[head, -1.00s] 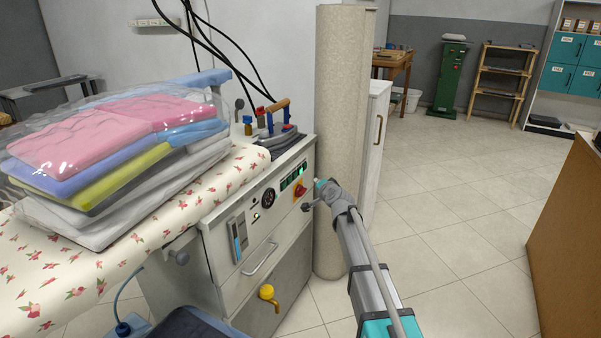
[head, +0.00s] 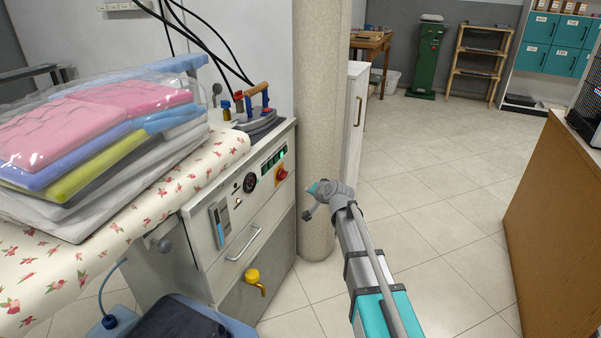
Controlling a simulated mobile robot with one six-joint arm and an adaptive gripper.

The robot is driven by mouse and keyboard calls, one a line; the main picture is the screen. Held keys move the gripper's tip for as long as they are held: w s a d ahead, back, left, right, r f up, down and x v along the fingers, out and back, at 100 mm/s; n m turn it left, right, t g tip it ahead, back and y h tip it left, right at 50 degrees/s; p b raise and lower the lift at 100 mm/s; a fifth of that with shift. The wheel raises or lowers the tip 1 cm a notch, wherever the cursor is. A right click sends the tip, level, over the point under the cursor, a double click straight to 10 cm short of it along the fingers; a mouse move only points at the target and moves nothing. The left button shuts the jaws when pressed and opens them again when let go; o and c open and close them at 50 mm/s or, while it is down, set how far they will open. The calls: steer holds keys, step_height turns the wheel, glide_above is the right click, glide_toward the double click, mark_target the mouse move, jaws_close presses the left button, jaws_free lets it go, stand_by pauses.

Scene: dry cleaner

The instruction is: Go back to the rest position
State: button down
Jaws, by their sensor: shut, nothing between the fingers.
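My gripper (head: 308,213) is at the far end of my grey and teal arm, right of the ironing station (head: 228,250). It looks shut and empty, though its fingers are small and partly hidden by the wrist. It is apart from the station's front panel, below and right of the red knob (head: 282,174). In the picture it overlaps the beige column (head: 318,120) behind it. My arm reaches forward from the lower right of the view.
Bagged folded clothes (head: 100,130) lie on the flowered ironing board (head: 60,265) at left. An iron (head: 262,110) sits on the station. A white cabinet (head: 352,130) stands behind the column. A wooden counter (head: 550,210) bounds the right; tiled floor (head: 440,190) between is clear.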

steer(key=s+d+f+n+g+h, duration=0.1)
steer(key=s+d+f+g+h, duration=0.1)
steer(key=s+d, duration=0.4)
steer(key=s+d+f+n+g+h, duration=0.1)
steer(key=s+d+f+g, duration=0.3)
steer(key=s, duration=1.1)
steer(key=s+d+f+n+g+h, duration=0.1)
steer(key=s+d+f+g+h, duration=0.2)
steer(key=s+d, duration=0.7)
steer(key=shift+s+f+g, duration=0.25)
steer(key=shift+s+g, duration=0.35)
steer(key=shift+g, duration=0.1)
